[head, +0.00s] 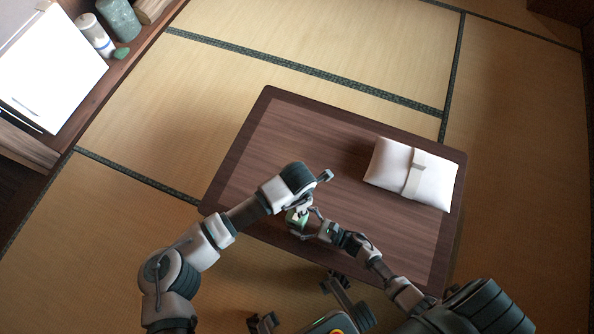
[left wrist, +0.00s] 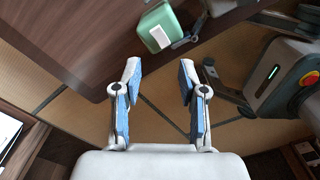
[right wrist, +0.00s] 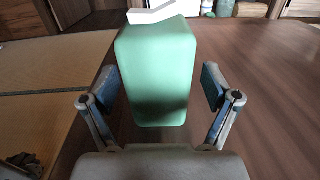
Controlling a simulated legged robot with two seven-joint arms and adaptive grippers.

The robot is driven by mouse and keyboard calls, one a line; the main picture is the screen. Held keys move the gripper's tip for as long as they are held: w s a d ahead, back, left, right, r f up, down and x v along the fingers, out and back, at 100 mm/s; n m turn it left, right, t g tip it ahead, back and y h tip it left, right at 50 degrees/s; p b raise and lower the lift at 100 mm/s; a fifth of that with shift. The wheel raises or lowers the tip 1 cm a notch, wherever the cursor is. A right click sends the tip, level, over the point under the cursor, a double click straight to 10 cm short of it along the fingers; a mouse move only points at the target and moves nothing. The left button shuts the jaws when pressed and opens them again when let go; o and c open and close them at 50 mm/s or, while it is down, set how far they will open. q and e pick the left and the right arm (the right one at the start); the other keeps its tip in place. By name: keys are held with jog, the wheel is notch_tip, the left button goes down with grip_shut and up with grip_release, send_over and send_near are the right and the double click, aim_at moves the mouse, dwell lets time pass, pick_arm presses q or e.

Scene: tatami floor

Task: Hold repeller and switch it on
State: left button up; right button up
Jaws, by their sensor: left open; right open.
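The repeller is a green box with a white piece on it, and it shows partly hidden in the head view (head: 294,217), near the table's front edge. In the right wrist view the repeller (right wrist: 155,75) stands between the open fingers of my right gripper (right wrist: 158,86), with a gap visible on each side. My left gripper (left wrist: 160,72) is open and empty, and the repeller (left wrist: 155,32) shows beyond its fingertips in the left wrist view. In the head view my left wrist hangs just above the repeller and hides part of it.
The dark wooden table (head: 300,125) is mostly bare. A white cushion-like bundle with a band (head: 390,165) lies at its right. A shelf with a white panel (head: 50,70), a bottle (head: 95,35) and a grey-green jar (head: 119,18) stands at the upper left. Tatami floor surrounds the table.

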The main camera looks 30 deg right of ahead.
jog(key=shift+w+a, duration=0.25)
jog(key=shift+w, duration=0.25)
jog(key=shift+a, duration=0.2)
